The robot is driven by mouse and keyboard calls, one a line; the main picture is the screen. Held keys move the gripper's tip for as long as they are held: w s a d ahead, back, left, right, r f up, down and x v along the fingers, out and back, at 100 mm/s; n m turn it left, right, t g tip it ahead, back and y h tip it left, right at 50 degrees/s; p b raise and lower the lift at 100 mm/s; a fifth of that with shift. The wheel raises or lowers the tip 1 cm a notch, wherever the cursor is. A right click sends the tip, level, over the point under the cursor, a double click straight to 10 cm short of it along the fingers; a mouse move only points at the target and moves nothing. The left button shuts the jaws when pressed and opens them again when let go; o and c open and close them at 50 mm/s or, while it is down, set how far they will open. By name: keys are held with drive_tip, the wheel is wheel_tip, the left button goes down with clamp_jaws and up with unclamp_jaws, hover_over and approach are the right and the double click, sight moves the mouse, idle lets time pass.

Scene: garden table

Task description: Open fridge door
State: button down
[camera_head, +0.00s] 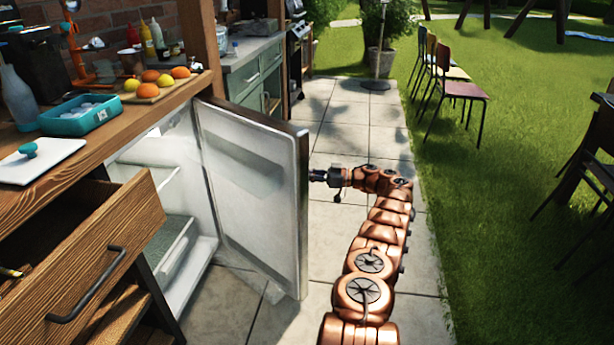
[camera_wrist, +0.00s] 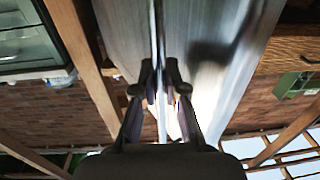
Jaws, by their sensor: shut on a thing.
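The fridge door (camera_head: 252,180) stands wide open in the head view, swung out from the counter with its pale inner side showing. The fridge interior (camera_head: 178,225) with its shelves is visible behind it. My gripper (camera_head: 318,175) is at the door's free edge, reached from the right by my copper arm. The outer face of the door and any handle are hidden in the head view.
A wooden drawer (camera_head: 85,255) stands pulled out left of the fridge. The counter holds a teal tray (camera_head: 82,115) and a board with fruit (camera_head: 150,90). Chairs (camera_head: 455,85) stand on the grass at the right.

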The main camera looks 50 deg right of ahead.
sight(308, 149)
drive_tip(key=c, duration=1.2)
unclamp_jaws()
drive_tip(key=shift+r, duration=0.2)
wheel_tip(308, 149, up, 10)
drive_tip(key=shift+d+f, duration=0.1)
drive_tip(key=shift+f, duration=0.05)
